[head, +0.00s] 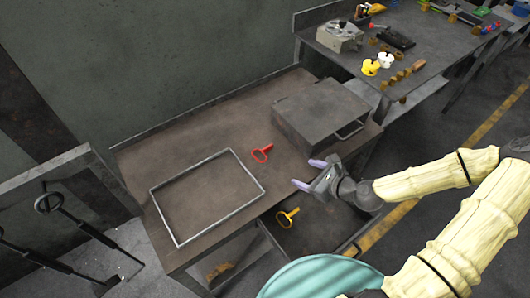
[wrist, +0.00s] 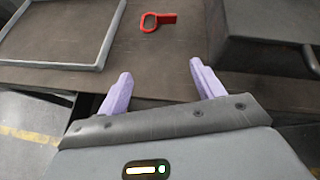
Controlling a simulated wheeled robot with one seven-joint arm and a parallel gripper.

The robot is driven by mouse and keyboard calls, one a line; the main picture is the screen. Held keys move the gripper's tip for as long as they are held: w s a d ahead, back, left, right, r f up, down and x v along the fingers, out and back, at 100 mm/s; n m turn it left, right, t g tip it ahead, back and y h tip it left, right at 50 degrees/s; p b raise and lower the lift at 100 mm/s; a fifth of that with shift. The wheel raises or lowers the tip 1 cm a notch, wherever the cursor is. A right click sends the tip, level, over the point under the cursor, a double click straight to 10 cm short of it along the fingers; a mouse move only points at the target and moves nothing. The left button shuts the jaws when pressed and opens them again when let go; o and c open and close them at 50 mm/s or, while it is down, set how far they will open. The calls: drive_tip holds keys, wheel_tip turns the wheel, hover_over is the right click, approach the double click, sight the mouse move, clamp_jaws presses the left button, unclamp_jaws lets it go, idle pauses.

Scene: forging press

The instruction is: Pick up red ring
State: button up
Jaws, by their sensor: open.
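The red ring (head: 262,153) lies flat on the brown tabletop, between a metal frame and a dark box. It has a loop with a short flat handle. In the wrist view the red ring (wrist: 157,20) is near the top, ahead of my fingers, with its handle pointing right. My gripper (head: 306,174) has purple fingers and is open and empty, near the table's front edge, to the right of the ring in the head view. In the wrist view my gripper (wrist: 160,85) has its fingers apart, with a clear gap to the ring.
A rectangular metal frame (head: 208,197) lies left of the ring. A dark metal box (head: 320,112) with a handle stands to the right. A yellow ring-like piece (head: 287,217) lies on a lower surface. A second table (head: 425,55) holds several parts. Bare tabletop surrounds the ring.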

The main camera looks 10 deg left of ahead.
drive_tip(key=m, duration=0.1)
drive_tip(key=w+r+m+t, duration=0.1)
drive_tip(key=m, duration=0.1)
drive_tip(key=shift+w+a+r+y, duration=0.2)
drive_tip(key=shift+w+r+y, duration=0.1)
drive_tip(key=shift+y, duration=0.1)
drive_tip(key=p, duration=0.1)
approach(269, 147)
drive_tip(key=x, duration=0.3)
drive_tip(key=shift+w+f, duration=0.25)
drive_tip(key=shift+w, duration=0.05)
drive_tip(key=shift+a, duration=0.1)
drive_tip(key=shift+w+a+p, duration=0.1)
drive_tip(key=shift+a+p, duration=0.15)
drive_tip(key=shift+p, duration=0.05)
drive_tip(key=p+x, duration=0.1)
drive_tip(key=x, duration=0.3)
drive_tip(key=shift+a, duration=0.1)
drive_tip(key=shift+a+f, duration=0.15)
drive_tip(key=shift+a, duration=0.05)
